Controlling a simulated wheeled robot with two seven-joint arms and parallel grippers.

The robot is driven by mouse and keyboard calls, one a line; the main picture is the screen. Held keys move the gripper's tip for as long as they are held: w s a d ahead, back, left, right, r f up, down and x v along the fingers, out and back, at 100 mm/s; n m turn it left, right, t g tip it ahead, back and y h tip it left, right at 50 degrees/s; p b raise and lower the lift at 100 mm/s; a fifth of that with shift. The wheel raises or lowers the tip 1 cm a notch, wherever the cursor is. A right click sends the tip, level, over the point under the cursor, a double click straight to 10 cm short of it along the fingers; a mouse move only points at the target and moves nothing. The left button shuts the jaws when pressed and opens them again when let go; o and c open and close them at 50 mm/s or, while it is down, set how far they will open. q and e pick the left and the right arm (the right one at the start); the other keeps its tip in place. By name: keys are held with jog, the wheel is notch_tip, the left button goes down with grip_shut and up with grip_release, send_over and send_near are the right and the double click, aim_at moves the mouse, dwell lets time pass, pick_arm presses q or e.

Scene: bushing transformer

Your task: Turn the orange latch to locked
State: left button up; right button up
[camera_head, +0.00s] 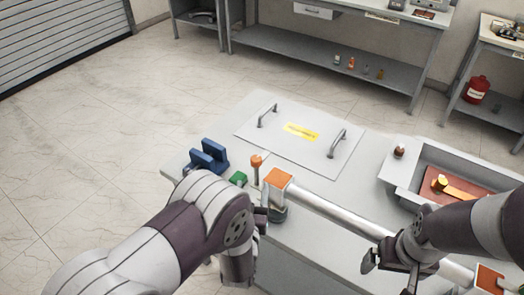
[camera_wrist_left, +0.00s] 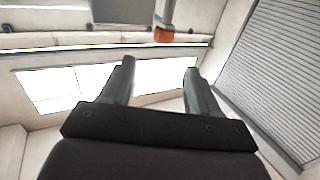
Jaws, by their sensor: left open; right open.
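Two orange parts stand at the table's near edge: a small orange knob on a short post (camera_head: 256,161) and an orange-topped block (camera_head: 279,177) on a grey mount at one end of a long pale rod. I cannot tell which is the latch, or its setting. An orange piece on a grey post (camera_wrist_left: 163,34) shows at the top of the left wrist view, beyond the fingers. My left gripper (camera_head: 261,213) is close beside the block, partly hidden by its arm; its spread, empty fingers (camera_wrist_left: 158,66) show in the wrist view. My right gripper (camera_head: 389,264) is open near the rod.
Blue blocks (camera_head: 208,157) and a green piece (camera_head: 238,179) are on the table, left of the knob. Behind is a plate (camera_head: 276,147) with two handles. A grey tray (camera_head: 399,176) is at right. An orange-topped part (camera_head: 489,278) is at lower right.

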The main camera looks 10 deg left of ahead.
aim_at(257, 159)
pick_arm(q)
jog(key=w, duration=0.3)
jog(key=w+a+p, duration=0.1)
jog(key=w, duration=0.3)
jog(key=w+a, duration=0.1)
jog(key=w, duration=0.2)
jog(key=shift+w+f, duration=0.2)
jog(key=shift+w, duration=0.05)
jog(key=shift+w+p, duration=0.35)
jog(key=shift+w+d+r, duration=0.15)
jog(key=shift+w+r, duration=0.05)
jog(key=shift+w+a+f, duration=0.2)
jog(key=shift+w, duration=0.1)
jog(key=shift+d, duration=0.1)
jog(key=c, duration=0.9)
pick_arm(e)
jog(key=shift+w+a+r, duration=0.15)
jog(key=shift+r, duration=0.3)
jog(key=shift+w+a+r, duration=0.1)
jog(key=shift+r, duration=0.35)
